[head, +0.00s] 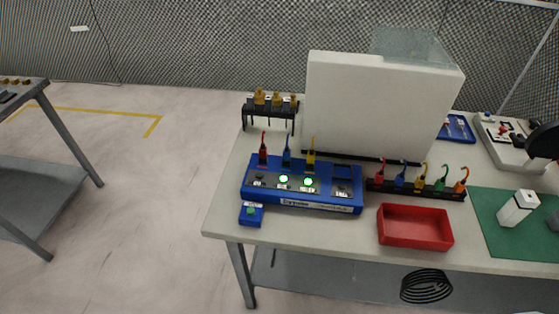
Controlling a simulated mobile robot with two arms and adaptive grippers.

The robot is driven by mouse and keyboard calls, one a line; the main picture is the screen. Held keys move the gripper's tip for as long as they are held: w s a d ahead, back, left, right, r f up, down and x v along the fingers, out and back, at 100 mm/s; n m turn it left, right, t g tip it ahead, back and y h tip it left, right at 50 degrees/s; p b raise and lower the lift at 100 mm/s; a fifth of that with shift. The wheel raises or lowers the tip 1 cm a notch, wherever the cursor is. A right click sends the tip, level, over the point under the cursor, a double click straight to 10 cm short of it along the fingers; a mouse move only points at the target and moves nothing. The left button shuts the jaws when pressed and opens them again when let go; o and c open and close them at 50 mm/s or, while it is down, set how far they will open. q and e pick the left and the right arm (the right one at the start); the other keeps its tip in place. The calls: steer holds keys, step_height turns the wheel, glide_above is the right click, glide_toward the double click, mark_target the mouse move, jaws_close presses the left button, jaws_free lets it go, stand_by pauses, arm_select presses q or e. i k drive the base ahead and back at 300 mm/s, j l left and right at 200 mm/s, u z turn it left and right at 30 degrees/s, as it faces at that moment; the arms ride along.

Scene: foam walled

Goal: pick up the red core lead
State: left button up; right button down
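A red lead (263,150) stands upright at the left of the blue test box (300,203), beside a blue lead (287,152) and a yellow lead (311,154). Another red-topped lead (381,173) stands at the left end of a black rack (418,190), in a row with blue, yellow, green and orange ones. I cannot tell from this view which of the two red ones is the core lead. Two round lights on the box glow green. Neither of my grippers can be made out in the head view.
An empty-looking red tray (415,240) sits in front of the rack. A white panel (375,105) stands behind. A black stand with brass-coloured pieces (270,104) is at the back left. A white block (517,207) stands on a green mat (490,215). A dark shape cuts in at the right edge.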

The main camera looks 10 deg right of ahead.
mark_target(263, 151)
steer(key=l+u, duration=0.2)
steer(key=u, duration=0.15)
steer(key=k+l+u, duration=0.15)
steer(key=u, duration=0.2)
steer(key=k+l+u, duration=0.1)
steer(key=l+u, duration=0.25)
steer(key=j, duration=0.1)
